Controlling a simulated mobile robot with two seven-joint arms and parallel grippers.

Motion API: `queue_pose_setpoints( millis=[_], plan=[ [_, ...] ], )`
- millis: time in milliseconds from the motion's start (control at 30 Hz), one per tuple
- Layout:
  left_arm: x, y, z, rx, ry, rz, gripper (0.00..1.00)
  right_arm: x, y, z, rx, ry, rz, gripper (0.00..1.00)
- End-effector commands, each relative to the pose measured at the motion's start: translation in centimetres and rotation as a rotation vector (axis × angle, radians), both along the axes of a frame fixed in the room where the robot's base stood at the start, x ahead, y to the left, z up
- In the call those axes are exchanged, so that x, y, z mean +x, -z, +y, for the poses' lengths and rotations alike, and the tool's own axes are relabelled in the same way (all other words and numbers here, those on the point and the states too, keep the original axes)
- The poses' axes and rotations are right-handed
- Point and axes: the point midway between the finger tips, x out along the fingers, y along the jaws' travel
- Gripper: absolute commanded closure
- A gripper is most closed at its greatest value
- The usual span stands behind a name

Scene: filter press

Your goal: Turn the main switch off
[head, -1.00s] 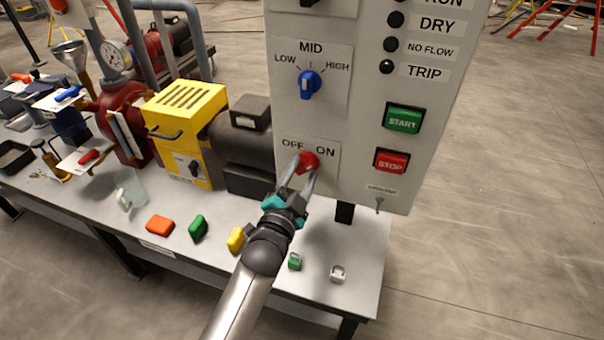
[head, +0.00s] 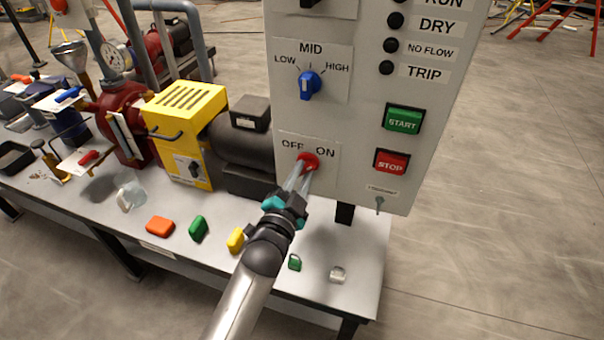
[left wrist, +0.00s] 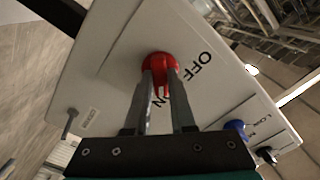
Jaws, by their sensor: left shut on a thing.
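The main switch is a red rotary knob (head: 309,160) low on the grey control panel, on a white plate marked OFF at left and ON at right. In the left wrist view the red knob (left wrist: 159,66) sits beside the OFF lettering, and the fingers partly cover the other word. My left gripper (head: 302,176) reaches up from below and is shut on the red knob, one finger on each side of its grip. The fingers hide part of the grip, so its exact pointing direction is hard to tell. My right gripper is not in view.
Above the knob is a blue LOW-MID-HIGH selector (head: 309,84). To the right are a green START button (head: 404,119), a red STOP button (head: 391,161) and a small key switch (head: 379,203). Padlocks and coloured pieces lie on the bench (head: 330,298) below.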

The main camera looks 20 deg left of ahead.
Motion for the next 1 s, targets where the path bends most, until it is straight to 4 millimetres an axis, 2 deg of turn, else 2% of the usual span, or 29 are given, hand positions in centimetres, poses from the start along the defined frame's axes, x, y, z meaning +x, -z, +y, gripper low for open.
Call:
queue_pose_setpoints(
  millis=[267, 467, 1000],
  plan=[
    [0.0, 0.0, 0.0, -0.015, 0.0, 0.001, 1.0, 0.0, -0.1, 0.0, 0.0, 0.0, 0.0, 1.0],
    [0.0, -0.1, 0.0, -0.09, 0.0, 0.003, 1.0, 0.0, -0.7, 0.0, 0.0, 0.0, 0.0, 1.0],
    [0.0, -0.2, 0.0, -0.557, 0.001, 0.019, 1.0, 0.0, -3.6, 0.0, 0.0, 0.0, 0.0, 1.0]
  ],
)
